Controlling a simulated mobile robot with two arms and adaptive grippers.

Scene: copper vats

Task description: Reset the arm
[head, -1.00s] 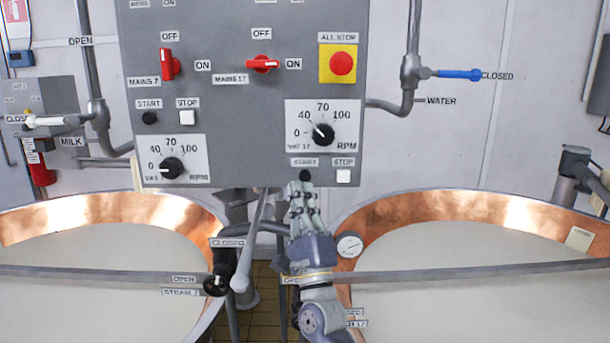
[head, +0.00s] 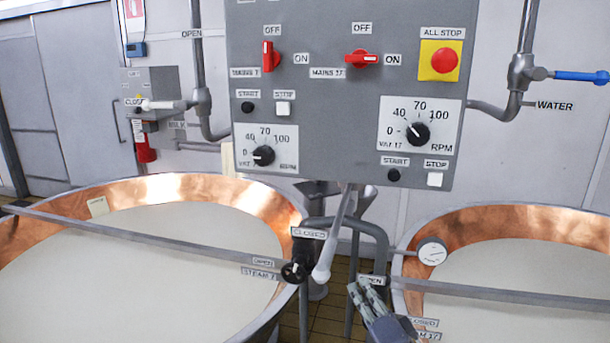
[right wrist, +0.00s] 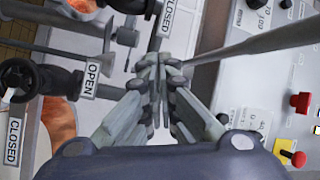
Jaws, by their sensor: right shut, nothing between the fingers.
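My right gripper (head: 364,292) is low in the head view, below the control panel (head: 345,130) and in front of the gap between the two copper vats. It is shut and empty. In the right wrist view its fingers (right wrist: 160,62) meet at the tips with nothing between them, and the panel lies to the right, turned on its side. The panel's lower black START button (head: 394,175) is uncovered, above and right of the gripper. My left gripper does not show.
The left vat (head: 180,235) and right vat (head: 520,240) hold pale liquid. Metal bars cross both. A steam valve handle (head: 295,271), a grey rod (head: 335,235) and a dial gauge (head: 432,252) are near the gripper. A blue water handle (head: 580,76) is at right.

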